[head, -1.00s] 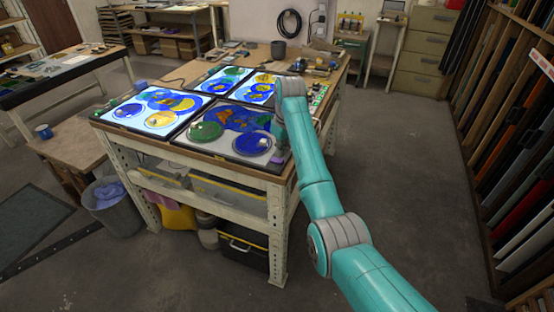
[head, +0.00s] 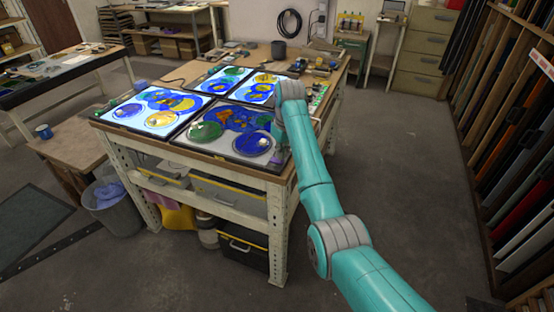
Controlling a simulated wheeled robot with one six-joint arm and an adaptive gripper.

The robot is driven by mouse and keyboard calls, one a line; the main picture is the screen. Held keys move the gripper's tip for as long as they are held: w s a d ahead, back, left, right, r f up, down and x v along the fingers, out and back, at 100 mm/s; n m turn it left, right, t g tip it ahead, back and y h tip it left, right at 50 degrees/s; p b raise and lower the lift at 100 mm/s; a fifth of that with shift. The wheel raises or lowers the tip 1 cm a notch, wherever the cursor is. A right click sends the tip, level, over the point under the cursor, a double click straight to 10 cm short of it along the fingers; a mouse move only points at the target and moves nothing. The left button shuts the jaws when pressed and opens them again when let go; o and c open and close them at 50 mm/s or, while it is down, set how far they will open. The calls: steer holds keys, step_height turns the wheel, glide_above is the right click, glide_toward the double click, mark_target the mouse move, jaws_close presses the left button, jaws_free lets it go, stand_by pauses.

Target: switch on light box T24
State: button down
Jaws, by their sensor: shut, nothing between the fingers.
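Several flat light boxes lie on the workbench, each with painted glass pieces on it. The front right box (head: 180,144) looks grey and unlit. It carries green and blue discs and a larger blue piece. The front left box (head: 124,123) glows white, and the back boxes (head: 222,74) are bright too. No label can be read, so I cannot tell which is T24. My gripper (head: 279,156) points down at the right edge of the front right box, shut and mostly hidden by my arm. I cannot tell whether it touches anything, and no switch shows clearly.
The wooden workbench (head: 283,180) has bottles and small tools at its back right. A grey bin (head: 113,208) stands at its left. A rack of glass sheets (head: 510,150) lines the right wall. The floor between bench and rack is clear.

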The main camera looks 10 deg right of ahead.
steer(key=shift+f, duration=0.6)
stand_by(0.3)
steer(key=shift+r, duration=3.5)
